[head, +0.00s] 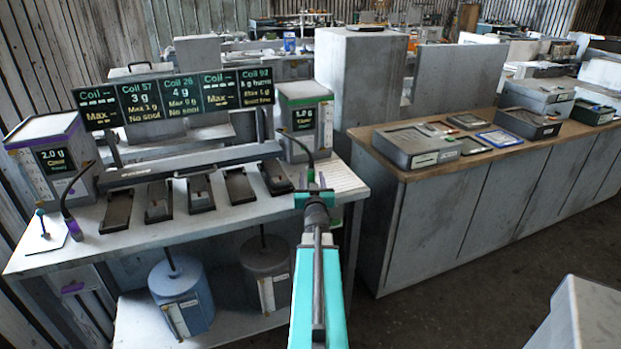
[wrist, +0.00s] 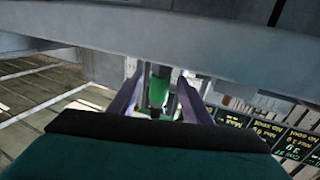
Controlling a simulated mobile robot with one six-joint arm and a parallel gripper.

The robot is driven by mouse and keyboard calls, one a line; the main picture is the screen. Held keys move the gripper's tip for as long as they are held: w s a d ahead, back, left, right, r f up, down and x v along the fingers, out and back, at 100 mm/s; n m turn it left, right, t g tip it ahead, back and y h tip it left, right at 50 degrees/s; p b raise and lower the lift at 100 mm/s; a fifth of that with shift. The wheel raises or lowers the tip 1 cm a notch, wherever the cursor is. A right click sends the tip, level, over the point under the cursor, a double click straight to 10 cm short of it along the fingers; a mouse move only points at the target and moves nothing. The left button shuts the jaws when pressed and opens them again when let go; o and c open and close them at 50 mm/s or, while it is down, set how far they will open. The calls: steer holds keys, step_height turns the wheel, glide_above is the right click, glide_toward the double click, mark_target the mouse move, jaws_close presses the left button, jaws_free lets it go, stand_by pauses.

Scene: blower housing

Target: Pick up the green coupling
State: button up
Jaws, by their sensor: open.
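The green coupling (wrist: 158,88) is a small upright-looking cylinder with a dark end. In the wrist view it shows between the two purple-grey fingers of my gripper (wrist: 158,82), with a gap visible on either side. The fingers are open. In the head view the coupling (head: 311,176) is a small green bit at the lower end of a black hose, at the right end of the bench. My arm's end reaches it there and hides most of it and the fingers.
The hose comes from a green-topped box (head: 304,120) close behind. Several dark pedals (head: 240,187) and a row of displays (head: 175,98) stand to the left on the grey bench (head: 180,222). A wooden-topped counter (head: 440,174) lies to the right, across a gap.

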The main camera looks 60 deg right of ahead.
mark_target(311, 172)
steer(key=shift+d, duration=0.1)
stand_by(0.3)
steer(key=shift+r+p+x, duration=0.15)
steer(key=shift+p+x, duration=0.15)
steer(key=shift+x, duration=0.5)
steer(key=shift+r+p+x, duration=0.15)
steer(key=shift+p+x, duration=0.15)
steer(key=shift+x, duration=1.45)
jaws_close()
